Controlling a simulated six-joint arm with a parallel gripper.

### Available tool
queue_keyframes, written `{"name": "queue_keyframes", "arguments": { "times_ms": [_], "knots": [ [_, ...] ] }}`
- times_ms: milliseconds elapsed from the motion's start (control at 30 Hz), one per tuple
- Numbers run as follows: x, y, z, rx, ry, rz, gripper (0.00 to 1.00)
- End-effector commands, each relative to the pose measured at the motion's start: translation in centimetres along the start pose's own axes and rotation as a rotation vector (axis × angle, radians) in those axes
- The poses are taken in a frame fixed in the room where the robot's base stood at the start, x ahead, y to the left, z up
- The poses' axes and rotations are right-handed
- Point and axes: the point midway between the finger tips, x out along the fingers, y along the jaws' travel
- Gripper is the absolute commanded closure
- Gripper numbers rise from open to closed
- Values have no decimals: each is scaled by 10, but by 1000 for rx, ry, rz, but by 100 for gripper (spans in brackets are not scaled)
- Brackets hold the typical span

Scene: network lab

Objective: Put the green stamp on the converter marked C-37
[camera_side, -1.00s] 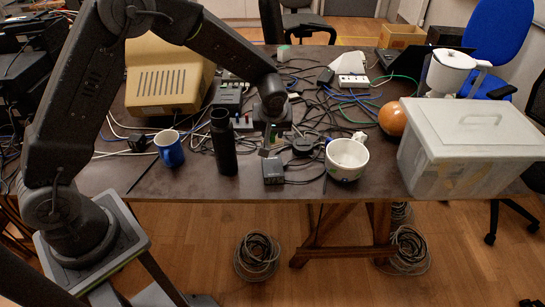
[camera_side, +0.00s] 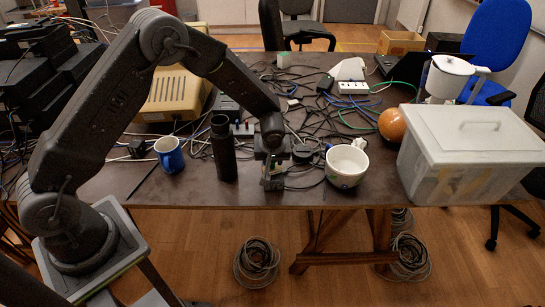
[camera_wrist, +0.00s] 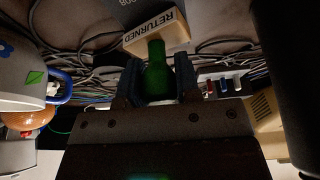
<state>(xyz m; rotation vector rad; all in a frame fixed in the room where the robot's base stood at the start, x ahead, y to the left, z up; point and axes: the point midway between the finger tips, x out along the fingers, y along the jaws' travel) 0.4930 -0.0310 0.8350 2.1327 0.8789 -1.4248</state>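The stamp has a green handle (camera_wrist: 157,75) and a pale block reading "RETURNED" (camera_wrist: 160,34), seen in the wrist view. My gripper (camera_wrist: 158,85) is shut on the handle, a finger on each side. A dark grey converter (camera_wrist: 138,10) lies beyond the block at the top edge; its mark is cut off, and I cannot read it as C-37. I cannot tell whether the block touches it. In the side view my gripper (camera_side: 271,182) is low at the table's front edge, over where the small dark box stood. The stamp is not clear there.
A black bottle (camera_side: 223,148) stands close left of my gripper, with a blue mug (camera_side: 169,154) farther left. A white pot (camera_side: 346,164) is to the right, then an orange ball (camera_side: 392,124) and a grey lidded bin (camera_side: 470,155). Loose cables cover the table behind.

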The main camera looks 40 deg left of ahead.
Motion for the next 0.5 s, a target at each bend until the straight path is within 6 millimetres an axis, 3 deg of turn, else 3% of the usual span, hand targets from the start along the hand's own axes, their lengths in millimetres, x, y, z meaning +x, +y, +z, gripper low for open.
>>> {"name": "queue_keyframes", "arguments": {
  "times_ms": [267,500],
  "knots": [
    [0,0,0,0,0,0,44],
    [-1,0,-1,0,0,0,44]
  ]
}}
